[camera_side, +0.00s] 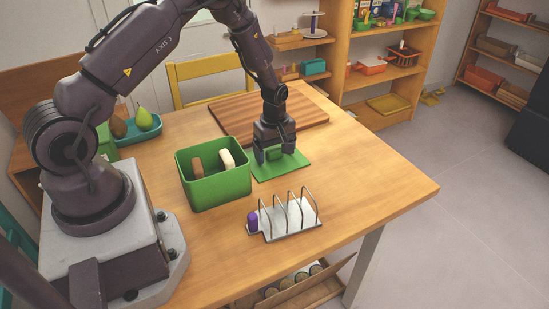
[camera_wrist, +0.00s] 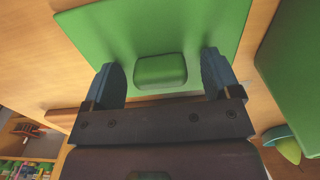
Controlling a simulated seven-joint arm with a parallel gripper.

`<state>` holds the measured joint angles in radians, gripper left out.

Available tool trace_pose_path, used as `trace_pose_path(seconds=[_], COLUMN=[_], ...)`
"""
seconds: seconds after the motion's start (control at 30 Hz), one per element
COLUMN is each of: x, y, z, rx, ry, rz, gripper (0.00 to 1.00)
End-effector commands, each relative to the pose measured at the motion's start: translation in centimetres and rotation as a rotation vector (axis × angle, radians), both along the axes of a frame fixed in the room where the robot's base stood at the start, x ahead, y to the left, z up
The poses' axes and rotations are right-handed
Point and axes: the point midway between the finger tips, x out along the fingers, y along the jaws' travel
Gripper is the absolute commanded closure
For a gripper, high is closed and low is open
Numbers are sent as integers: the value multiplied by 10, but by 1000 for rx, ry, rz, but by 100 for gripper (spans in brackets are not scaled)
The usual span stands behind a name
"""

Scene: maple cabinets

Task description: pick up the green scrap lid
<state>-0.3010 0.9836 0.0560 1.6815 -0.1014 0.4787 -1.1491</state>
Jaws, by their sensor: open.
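The green scrap lid (camera_side: 289,169) lies flat on the wooden table, with a raised green block-like handle in its middle. In the wrist view the lid (camera_wrist: 200,30) fills the upper middle, and its handle (camera_wrist: 160,71) sits between my fingers. My gripper (camera_side: 274,156) points down over the lid, with one finger on each side of the handle. In the wrist view my gripper (camera_wrist: 162,82) is open, with a gap between each finger and the handle. Whether the fingertips touch the lid, I cannot tell.
A green bin (camera_side: 215,189) holding a brown and a white item stands left of the lid. A wire rack (camera_side: 290,217) with a purple piece is in front. A striped board (camera_side: 306,118) lies behind my gripper. A blue tray (camera_side: 146,132) holds pears. The table's right side is clear.

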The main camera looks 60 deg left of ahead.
Motion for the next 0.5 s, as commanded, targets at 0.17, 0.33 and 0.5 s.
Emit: trace_pose_path(seconds=[0.17, 0.33, 0.5], x=[0, 0, 0], y=[0, 0, 0], z=[0, 1, 1], rx=[0, 0, 0], ry=[0, 0, -1], rz=[0, 0, 0], gripper=[29, 68, 71])
